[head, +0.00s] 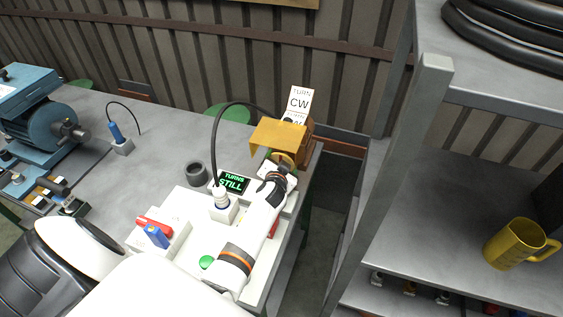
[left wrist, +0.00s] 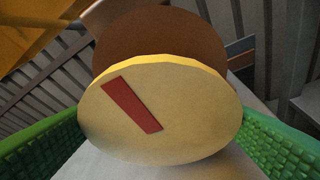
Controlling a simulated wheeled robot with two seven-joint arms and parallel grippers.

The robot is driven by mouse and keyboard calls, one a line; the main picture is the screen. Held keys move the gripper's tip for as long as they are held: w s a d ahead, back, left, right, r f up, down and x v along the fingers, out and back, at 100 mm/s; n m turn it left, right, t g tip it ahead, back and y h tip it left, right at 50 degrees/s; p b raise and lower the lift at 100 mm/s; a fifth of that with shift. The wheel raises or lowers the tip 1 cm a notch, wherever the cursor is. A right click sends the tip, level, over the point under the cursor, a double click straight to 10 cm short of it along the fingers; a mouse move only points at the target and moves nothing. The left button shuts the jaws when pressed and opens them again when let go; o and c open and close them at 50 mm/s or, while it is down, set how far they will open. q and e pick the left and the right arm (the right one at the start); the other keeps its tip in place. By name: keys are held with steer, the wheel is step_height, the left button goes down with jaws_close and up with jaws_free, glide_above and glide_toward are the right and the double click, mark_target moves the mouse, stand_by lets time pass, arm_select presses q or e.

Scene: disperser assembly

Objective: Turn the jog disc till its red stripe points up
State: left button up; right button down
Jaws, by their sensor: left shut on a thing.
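The jog disc (left wrist: 195,115) is a yellow round disc that fills the middle of the left wrist view, with a brown body behind it. Its red stripe (left wrist: 132,105) runs slantwise, from the upper left down towards the lower middle, so it is tilted off upright in that view. My left gripper (head: 283,166) is at the disc, under a yellow hood (head: 277,138). Its green finger pads lie at the disc's left and right sides, shut on it. In the head view the gripper and hood mostly hide the disc. My right gripper is not in view.
A sign (head: 299,102) behind the hood reads TURN CW. A small display (head: 233,182) reads TURNS STILL. A white tool holder (head: 222,210), a dark ring (head: 196,174) and a green button (head: 206,262) are near my arm. A shelf post (head: 410,165) rises at right.

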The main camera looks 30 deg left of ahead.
arm_select(q)
steer(key=o, duration=0.9)
steer(key=shift+s, duration=0.1)
steer(key=v, duration=1.1)
steer(key=shift+s+d+r, duration=0.1)
steer(key=shift+s+d, duration=0.05)
steer(key=shift+s, duration=0.25)
